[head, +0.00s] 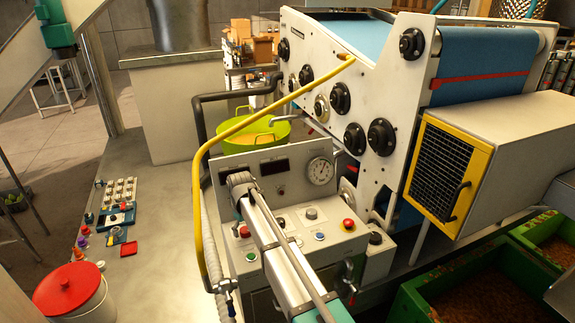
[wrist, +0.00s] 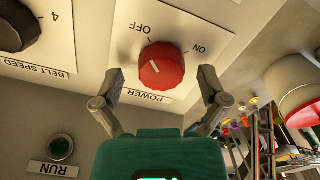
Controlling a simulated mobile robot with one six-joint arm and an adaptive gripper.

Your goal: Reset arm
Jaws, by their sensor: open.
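My gripper (wrist: 161,75) is open in the wrist view, with one finger on each side of a red power knob (wrist: 162,66). The knob sits on a white plate marked OFF and ON, upside down in this view. Its pale mark appears turned to the OFF side. I see a gap between each fingertip and the knob; its depth is unclear. In the head view, my arm reaches up from the bottom across the control box (head: 283,189); my fingers cannot be made out there.
A black belt speed dial (wrist: 18,25) and a green run button (wrist: 61,147) are beside the knob. A yellow bent rail (head: 202,190) stands close left of my arm. The press (head: 365,75) rises behind. A red-lidded bucket (head: 75,290) stands at left.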

